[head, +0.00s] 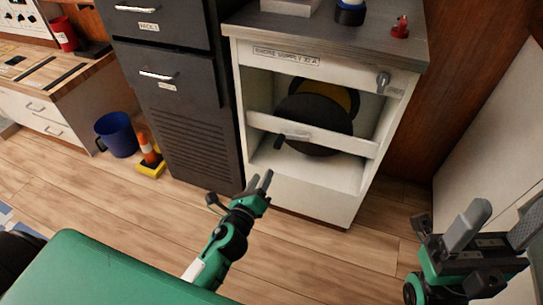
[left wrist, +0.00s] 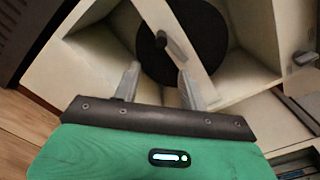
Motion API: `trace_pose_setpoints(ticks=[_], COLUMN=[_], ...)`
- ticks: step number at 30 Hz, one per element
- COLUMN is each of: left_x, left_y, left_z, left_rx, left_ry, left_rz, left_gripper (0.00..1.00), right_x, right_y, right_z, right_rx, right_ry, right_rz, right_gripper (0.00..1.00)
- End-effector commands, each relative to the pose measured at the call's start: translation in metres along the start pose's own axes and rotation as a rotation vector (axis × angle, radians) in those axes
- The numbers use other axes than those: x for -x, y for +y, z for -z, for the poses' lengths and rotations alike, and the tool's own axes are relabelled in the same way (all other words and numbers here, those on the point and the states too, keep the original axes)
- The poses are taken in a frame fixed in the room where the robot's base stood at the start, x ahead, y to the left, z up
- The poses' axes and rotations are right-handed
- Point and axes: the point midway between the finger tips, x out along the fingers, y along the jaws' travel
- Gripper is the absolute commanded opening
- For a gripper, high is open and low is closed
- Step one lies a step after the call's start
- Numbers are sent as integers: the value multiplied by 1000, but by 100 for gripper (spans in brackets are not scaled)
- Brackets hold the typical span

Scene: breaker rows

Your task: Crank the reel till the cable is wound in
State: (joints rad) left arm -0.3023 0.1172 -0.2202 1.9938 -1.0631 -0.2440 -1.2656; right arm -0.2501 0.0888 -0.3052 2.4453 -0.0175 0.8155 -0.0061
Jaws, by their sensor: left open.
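The reel (head: 313,122) is a black disc with a yellow part behind it, inside the open bay of the white cabinet (head: 290,190). A white bar crosses in front of it. A dark crank knob (head: 278,142) sticks out at the reel's left. In the left wrist view the knob (left wrist: 162,40) stands before the black disc (left wrist: 185,60), beyond my fingertips. My left gripper (head: 261,181) is open and empty, below and in front of the knob, apart from it. My right gripper (head: 497,228) looks open and empty at the far right. No loose cable is clearly visible.
A rotary knob (head: 383,80) sits at the cabinet's upper right. A dark drawer unit (head: 185,100) stands close on the left. A blue bucket (head: 117,134) and an orange cone (head: 149,155) stand on the floor. The wooden floor before the cabinet is clear.

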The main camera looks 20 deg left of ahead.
Motion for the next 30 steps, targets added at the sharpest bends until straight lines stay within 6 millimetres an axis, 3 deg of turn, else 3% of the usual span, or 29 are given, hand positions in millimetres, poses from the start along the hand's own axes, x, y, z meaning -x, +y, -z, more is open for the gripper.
trace_pose_setpoints(ticks=[8,30], left_x=[-14,-123], left_y=[-2,-2], left_z=[-2,-1], left_rx=[38,34], left_ry=[-6,-4], left_rz=[10,8], left_gripper=[43,43], right_x=[0,0], right_y=[0,-1], right_z=[9,12], right_rx=[-1,1], right_ry=[48,85], right_rz=[1,8], right_gripper=[61,61])
